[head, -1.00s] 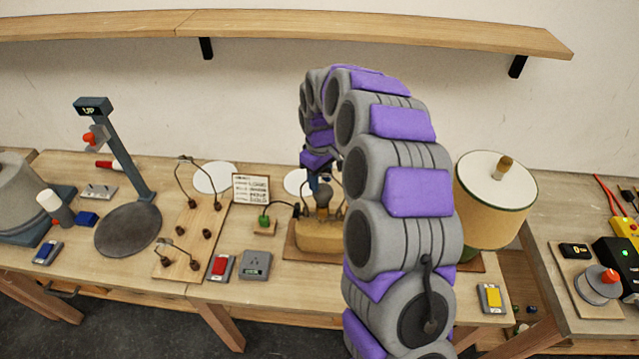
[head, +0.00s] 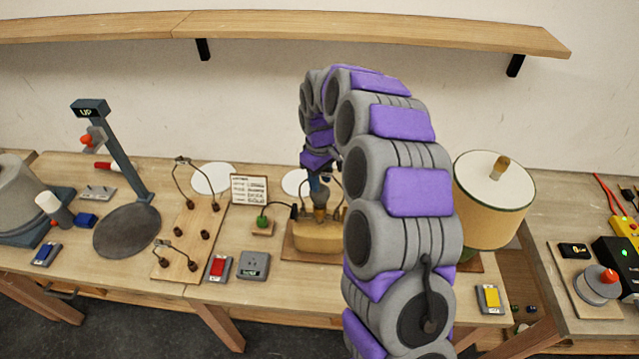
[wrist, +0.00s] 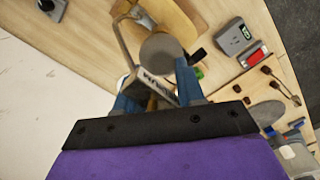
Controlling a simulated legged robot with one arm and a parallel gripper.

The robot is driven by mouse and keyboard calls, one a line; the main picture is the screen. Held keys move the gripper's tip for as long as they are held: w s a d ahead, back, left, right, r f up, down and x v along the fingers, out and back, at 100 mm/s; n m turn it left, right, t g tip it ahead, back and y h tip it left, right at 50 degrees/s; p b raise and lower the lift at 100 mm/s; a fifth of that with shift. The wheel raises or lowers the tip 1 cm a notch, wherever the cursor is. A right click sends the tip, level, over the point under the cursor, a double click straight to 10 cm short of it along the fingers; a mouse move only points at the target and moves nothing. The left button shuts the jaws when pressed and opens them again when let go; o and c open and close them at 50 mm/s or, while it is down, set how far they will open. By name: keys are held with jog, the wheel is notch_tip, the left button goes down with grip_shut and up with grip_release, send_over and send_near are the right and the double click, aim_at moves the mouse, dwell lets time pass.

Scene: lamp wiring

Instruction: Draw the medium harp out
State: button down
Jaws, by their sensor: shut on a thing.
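The medium harp (wrist: 128,45) is a thin pale metal loop around a round grey bulb (wrist: 161,54) in the wrist view. A lettered band, too blurred to read fully, lies between my fingertips. My gripper (wrist: 158,92) is shut on the harp there, its blue fingers on either side. In the head view my gripper (head: 317,185) is over the wooden lamp base (head: 317,239), above a brass socket (head: 320,214). The harp's sides show around it. My arm hides part of the lamp base, and I cannot tell if the harp's feet are seated.
A wooden peg board (head: 204,238) with two other harps stands to the left. A shaded lamp (head: 492,207) stands to the right. A shelf (head: 290,29) runs above.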

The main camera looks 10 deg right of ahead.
jog(key=shift+r+p, duration=0.35)
jog(key=shift+r, duration=0.45)
jog(key=shift+a+r+p, duration=0.1)
jog(key=shift+r+p, duration=1.25)
jog(key=shift+r, duration=1.5)
